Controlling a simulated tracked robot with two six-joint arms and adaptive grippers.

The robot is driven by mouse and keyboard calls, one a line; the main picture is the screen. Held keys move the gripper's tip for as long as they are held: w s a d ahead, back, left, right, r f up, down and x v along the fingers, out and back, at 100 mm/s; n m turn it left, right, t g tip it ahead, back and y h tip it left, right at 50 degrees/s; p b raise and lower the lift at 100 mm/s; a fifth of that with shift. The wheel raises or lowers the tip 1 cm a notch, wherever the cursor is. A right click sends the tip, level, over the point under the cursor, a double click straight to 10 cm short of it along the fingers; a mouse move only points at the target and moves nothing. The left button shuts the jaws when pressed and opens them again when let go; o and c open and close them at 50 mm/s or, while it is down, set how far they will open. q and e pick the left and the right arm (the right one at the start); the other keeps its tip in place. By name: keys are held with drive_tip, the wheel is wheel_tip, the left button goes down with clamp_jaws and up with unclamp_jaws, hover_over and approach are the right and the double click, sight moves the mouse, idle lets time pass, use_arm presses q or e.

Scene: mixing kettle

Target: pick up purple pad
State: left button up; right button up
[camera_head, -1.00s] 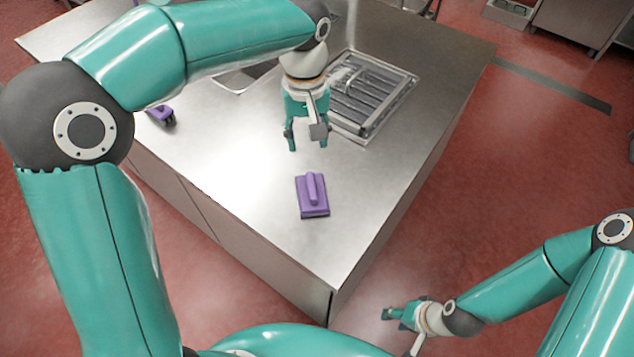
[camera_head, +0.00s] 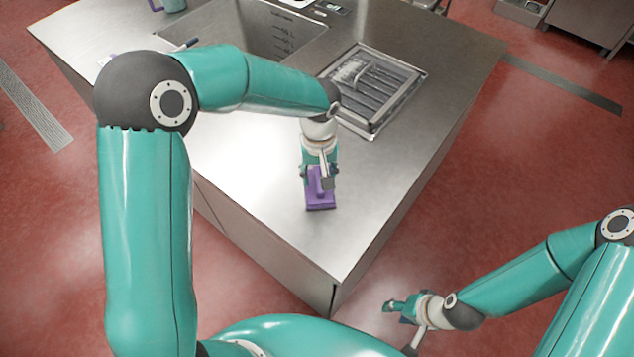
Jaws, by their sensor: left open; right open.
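The purple pad (camera_head: 321,200) lies on the steel counter (camera_head: 262,200) near its front corner. It has a raised handle along its middle. My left gripper (camera_head: 318,183) is open and lowered over the pad, with its fingers around the handle area; it hides the far part of the pad. I cannot tell whether the fingers touch it. My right gripper (camera_head: 396,311) is open and empty, off the counter above the red floor at the lower right.
The counter right of the pad is clear.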

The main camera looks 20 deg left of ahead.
use_arm(q)
drive_tip(key=shift+f, duration=0.75)
clamp_jaws()
drive_tip(key=shift+r, duration=0.15)
